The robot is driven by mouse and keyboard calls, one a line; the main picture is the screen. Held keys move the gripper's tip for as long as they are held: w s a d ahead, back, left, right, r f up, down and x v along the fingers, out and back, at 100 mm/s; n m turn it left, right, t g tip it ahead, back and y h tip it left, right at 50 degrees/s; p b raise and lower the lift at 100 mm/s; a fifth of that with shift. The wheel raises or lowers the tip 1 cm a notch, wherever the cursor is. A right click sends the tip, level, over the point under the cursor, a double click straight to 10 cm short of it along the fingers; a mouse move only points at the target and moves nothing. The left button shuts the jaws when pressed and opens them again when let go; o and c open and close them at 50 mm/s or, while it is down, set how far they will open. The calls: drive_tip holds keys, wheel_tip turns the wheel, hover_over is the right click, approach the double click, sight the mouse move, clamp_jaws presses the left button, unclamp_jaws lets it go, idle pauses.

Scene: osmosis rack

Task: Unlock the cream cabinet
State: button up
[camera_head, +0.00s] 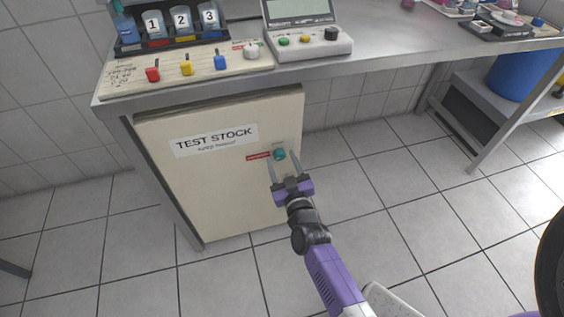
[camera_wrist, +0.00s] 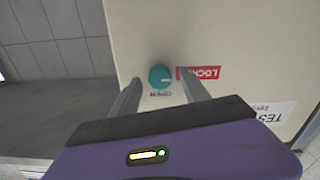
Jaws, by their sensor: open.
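The cream cabinet (camera_head: 215,190) stands under the metal bench, its door shut, with a "TEST STOCK" label (camera_head: 214,140). A teal round knob (camera_head: 280,155) sits near the door's upper right edge, beside a red label (camera_head: 258,156). In the wrist view the knob (camera_wrist: 160,77) has a pale mark pointing toward the red "LOCK…" label (camera_wrist: 199,73); the word "OPEN" shows upside down next to it. My gripper (camera_head: 283,160) is open, its two fingers on either side of the knob in the picture. I cannot tell whether they touch it.
On the bench (camera_head: 380,55) above are a panel with coloured knobs (camera_head: 187,68), numbered containers (camera_head: 181,20) and a device with a screen (camera_head: 305,35). A blue barrel (camera_head: 512,75) stands on a lower shelf at right. The tiled floor before the cabinet is clear apart from my arm.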

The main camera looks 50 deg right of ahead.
drive_tip(key=shift+w, duration=0.1)
drive_tip(key=shift+c, duration=0.4)
clamp_jaws()
drive_tip(key=m+p, duration=0.1)
drive_tip(key=m, duration=0.8)
drive_tip(key=shift+p, duration=0.35)
drive_tip(key=m, duration=0.4)
drive_tip(key=shift+m, duration=0.3)
drive_tip(key=shift+d+m+b, duration=0.1)
drive_tip(key=shift+m+b, duration=0.5)
drive_tip(key=shift+m, duration=1.6)
